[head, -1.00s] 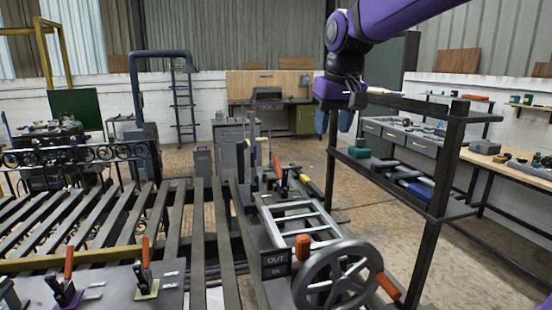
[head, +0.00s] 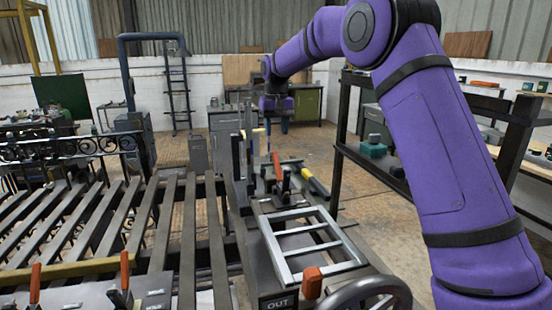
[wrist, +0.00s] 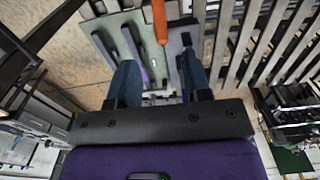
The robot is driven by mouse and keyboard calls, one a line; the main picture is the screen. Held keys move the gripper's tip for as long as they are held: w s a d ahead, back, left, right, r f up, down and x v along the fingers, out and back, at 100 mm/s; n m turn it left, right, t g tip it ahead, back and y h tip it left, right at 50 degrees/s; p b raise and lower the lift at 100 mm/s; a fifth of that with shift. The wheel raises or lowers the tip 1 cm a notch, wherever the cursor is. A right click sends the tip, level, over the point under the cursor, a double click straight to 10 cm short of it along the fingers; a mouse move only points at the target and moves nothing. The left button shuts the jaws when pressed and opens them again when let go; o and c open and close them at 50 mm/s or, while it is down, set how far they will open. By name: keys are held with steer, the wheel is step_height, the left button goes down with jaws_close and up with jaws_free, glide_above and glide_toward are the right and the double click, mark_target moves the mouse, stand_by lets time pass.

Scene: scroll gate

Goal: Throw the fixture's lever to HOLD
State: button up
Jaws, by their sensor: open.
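My gripper (head: 276,122) hangs fingers-down above the far end of the fixture bench in the head view. In the wrist view its two blue fingers (wrist: 157,64) are apart, with nothing gripped between them. A red-orange lever handle (wrist: 160,22) shows in the wrist view just beyond the fingertips, over a grey-green plate (wrist: 108,27). In the head view, red handles (head: 277,166) stand on the fixture behind the ladder-like frame, below my gripper.
Roller slats (head: 130,230) lie left. More red-handled clamps (head: 125,280) stand front left. A dark shelf rack (head: 505,150) is on the right, partly behind my arm.

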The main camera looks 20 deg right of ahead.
mark_target(276, 159)
step_height(276, 159, down, 11)
steer(key=shift+r, duration=0.2)
stand_by(0.3)
jaws_close()
